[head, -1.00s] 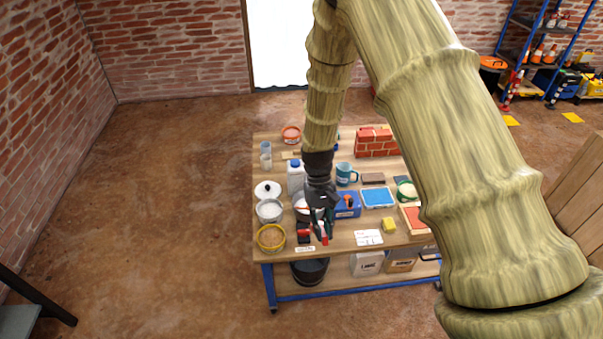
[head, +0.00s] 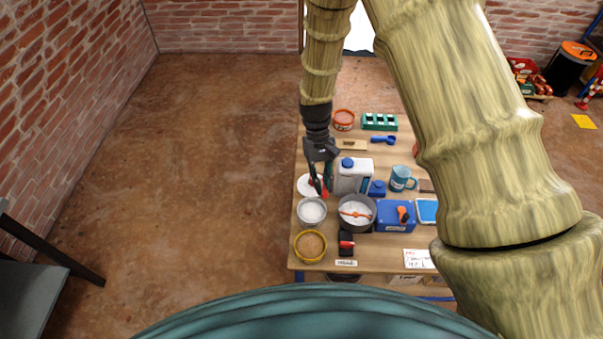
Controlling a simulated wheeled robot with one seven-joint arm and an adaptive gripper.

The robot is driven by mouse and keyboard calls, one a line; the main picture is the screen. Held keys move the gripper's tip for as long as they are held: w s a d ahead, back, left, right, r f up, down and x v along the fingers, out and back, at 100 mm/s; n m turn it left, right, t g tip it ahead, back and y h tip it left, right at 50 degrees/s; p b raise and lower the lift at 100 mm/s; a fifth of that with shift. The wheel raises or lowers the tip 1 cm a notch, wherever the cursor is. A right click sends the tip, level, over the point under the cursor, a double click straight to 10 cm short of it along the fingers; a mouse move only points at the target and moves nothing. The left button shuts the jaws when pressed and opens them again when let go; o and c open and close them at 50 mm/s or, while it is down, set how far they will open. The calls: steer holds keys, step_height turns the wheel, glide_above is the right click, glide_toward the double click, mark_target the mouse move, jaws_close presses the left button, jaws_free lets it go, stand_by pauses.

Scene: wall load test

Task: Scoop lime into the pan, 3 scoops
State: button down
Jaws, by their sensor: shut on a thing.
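A round bowl of white powder (head: 312,211) stands open near the left edge of the table. To its right is a dark grey pan (head: 371,226) with white matter and an orange-red item in it. The pan stands against a blue box (head: 383,219) that bears an orange piece. A round white lid (head: 303,185) lies behind the powder bowl. My gripper (head: 320,187) is over the lid's right part, shut, with its fingertips where the knob is hidden; it seems to hold the knob. I cannot tell whether the lid is raised.
A white jug with a blue cap (head: 352,177) stands close right of my gripper. A yellow-rimmed bowl of brown grains (head: 310,246) is at the front left. Floor left of the table is clear.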

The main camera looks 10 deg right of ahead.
steer(key=w+d+f+n+t+b, duration=0.1)
steer(key=w+f+n+t+b, duration=0.2)
steer(key=f+n, duration=0.3)
steer(key=w+d+f+n+t+b, duration=0.2)
steer(key=f+n+b, duration=0.4)
steer(key=n, duration=1.1)
steer(key=shift+w+d+f+t+h, duration=0.3)
steer(key=shift+w+f+t+h, duration=0.1)
steer(key=shift+w, duration=0.35)
